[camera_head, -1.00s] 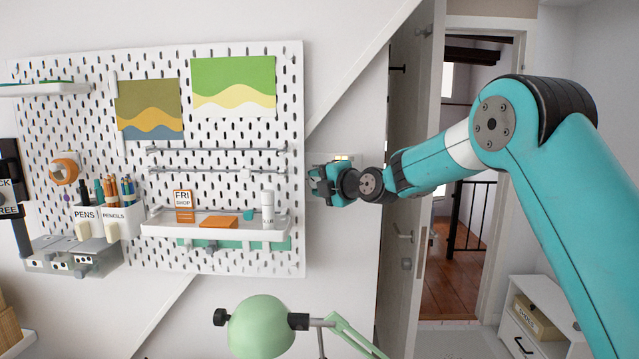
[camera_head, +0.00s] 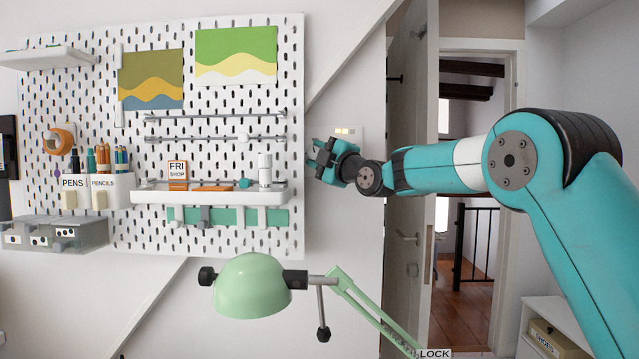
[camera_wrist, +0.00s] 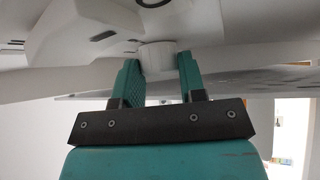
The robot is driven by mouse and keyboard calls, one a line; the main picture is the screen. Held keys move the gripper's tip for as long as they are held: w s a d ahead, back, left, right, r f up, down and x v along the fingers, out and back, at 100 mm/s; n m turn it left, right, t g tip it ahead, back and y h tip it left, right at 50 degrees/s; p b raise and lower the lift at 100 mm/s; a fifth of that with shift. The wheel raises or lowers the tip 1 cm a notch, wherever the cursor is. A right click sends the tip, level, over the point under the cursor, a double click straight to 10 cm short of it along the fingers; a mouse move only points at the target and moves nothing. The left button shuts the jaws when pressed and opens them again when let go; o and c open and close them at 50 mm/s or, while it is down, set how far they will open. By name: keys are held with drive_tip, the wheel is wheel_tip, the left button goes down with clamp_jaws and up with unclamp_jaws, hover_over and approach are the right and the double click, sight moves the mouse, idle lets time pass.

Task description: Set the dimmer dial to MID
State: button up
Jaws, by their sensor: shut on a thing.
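The dimmer dial (camera_wrist: 157,56) is a small white round knob in the wrist view, at the top middle. My gripper (camera_wrist: 160,75) has its two teal fingers on either side of the knob and is shut on it. In the head view my gripper (camera_head: 318,158) is at the wall, just right of the pegboard. There the dial is hidden behind the gripper. A pale wall plate (camera_head: 357,133) with small cream squares shows just above and behind the gripper. No MID mark or dial pointer can be read in either view.
The pegboard (camera_head: 215,135) with its white shelf (camera_head: 205,199) is close to the left of my gripper. A green desk lamp (camera_head: 252,285) stands below. An open door (camera_head: 410,190) and doorway are to the right.

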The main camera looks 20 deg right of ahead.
drive_tip(key=m+t+b, duration=0.1)
drive_tip(key=b, duration=0.1)
drive_tip(key=m+t+b, duration=0.1)
drive_tip(key=shift+f+b, duration=0.3)
drive_tip(key=shift+b, duration=0.05)
drive_tip(key=shift+r+m, duration=0.15)
drive_tip(key=shift+m, duration=0.25)
drive_tip(key=o, duration=0.9)
